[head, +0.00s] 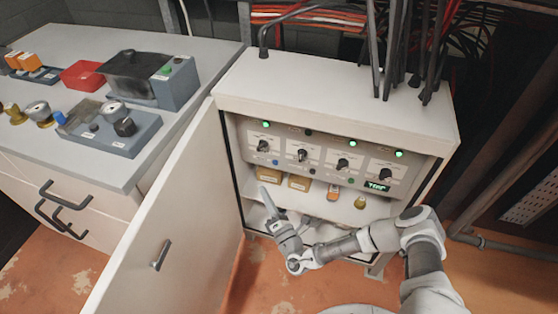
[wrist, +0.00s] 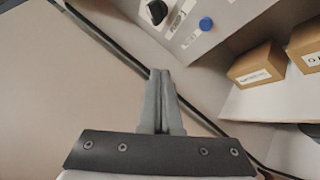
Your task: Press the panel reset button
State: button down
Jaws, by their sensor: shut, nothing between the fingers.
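The control panel (head: 325,150) is set in an open white cabinet, with several black knobs, green lamps and small buttons. A blue button (head: 275,162) is at its lower left; it also shows in the wrist view (wrist: 206,23) near the top. Its label is too small to read, so I cannot tell which button is the reset. My gripper (head: 265,191) is shut and empty. It is below and left of the blue button, apart from it. In the wrist view, its fingertips (wrist: 160,73) are together, with the button beyond them, up and right.
The open cabinet door (head: 170,225) stands close left of my gripper. Small cardboard boxes (head: 299,183) and a yellowish item (head: 360,202) are on the shelf below the panel. A grey bench (head: 200,50) with devices is at the left. Black cables (head: 385,50) enter the cabinet top.

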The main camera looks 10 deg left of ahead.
aim_at(275, 163)
jog(key=shift+f, duration=0.15)
jog(key=w+b, duration=0.3)
jog(key=w, duration=0.5)
jog(key=shift+w+d+b, duration=0.35)
jog(key=shift+w+d, duration=0.05)
jog(key=shift+w, duration=0.15)
dwell(1.9)
jog(key=shift+w, duration=0.3)
jog(key=shift+w+b, duration=0.3)
jog(key=shift+w, duration=0.05)
dwell(0.7)
jog(key=shift+s, duration=0.1)
jog(key=shift+s+p, duration=0.5)
jog(key=shift+s, duration=0.2)
